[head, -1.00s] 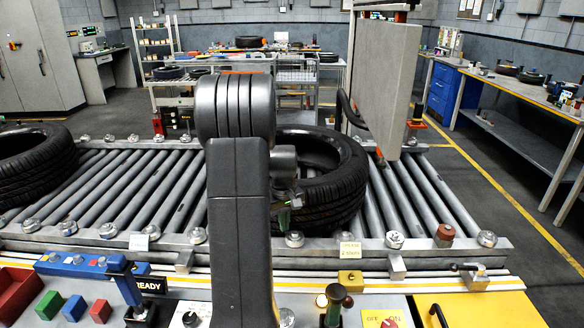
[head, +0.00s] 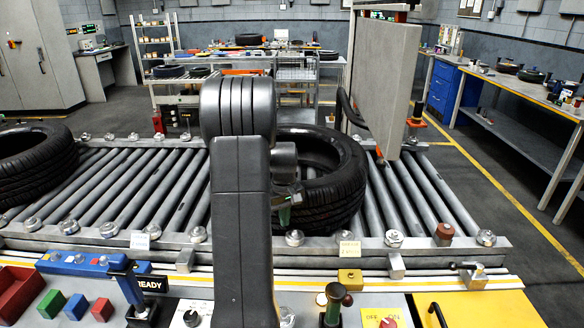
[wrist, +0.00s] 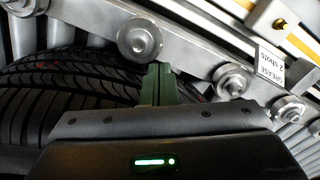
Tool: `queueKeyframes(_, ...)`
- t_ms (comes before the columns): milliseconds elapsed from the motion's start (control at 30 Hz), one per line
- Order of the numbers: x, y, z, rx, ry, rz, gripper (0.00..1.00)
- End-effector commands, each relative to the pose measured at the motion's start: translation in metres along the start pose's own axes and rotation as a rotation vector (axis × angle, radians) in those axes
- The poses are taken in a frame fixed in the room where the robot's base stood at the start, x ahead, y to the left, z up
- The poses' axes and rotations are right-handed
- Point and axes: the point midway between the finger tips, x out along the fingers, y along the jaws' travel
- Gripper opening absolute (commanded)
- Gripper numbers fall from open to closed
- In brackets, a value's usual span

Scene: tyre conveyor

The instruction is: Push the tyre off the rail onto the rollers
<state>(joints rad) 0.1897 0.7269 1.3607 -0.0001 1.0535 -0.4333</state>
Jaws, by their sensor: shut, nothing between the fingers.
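The black tyre (head: 335,195) is just right of my arm in the head view, at the near rail (head: 265,243) and over the rollers (head: 405,200). It looks tilted, and my arm hides its left part. My gripper (head: 285,212) is at the tyre's near left side, just above the rail. In the wrist view, the shut green fingers (wrist: 158,85) point at the gap between the tyre's tread (wrist: 75,95) and the rail (wrist: 185,65). I cannot tell whether they touch the tyre.
A second tyre (head: 35,160) lies at the left end of the conveyor. A grey panel (head: 383,85) hangs above the far right side. Round bolts (head: 294,238) line the near rail. A control panel (head: 150,300) with knobs and coloured blocks is in front.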

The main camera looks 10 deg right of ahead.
Motion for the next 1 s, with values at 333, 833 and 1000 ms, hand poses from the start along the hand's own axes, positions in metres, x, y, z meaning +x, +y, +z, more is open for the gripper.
queueKeyframes(333,-0.001,0.009,-0.015,0.0,0.0,0.0,0.0)
queueKeyframes(833,0.001,0.016,-0.028,0.0,-0.001,-0.001,0.0)
queueKeyframes(1000,0.001,0.016,-0.028,0.0,-0.002,-0.002,0.0)
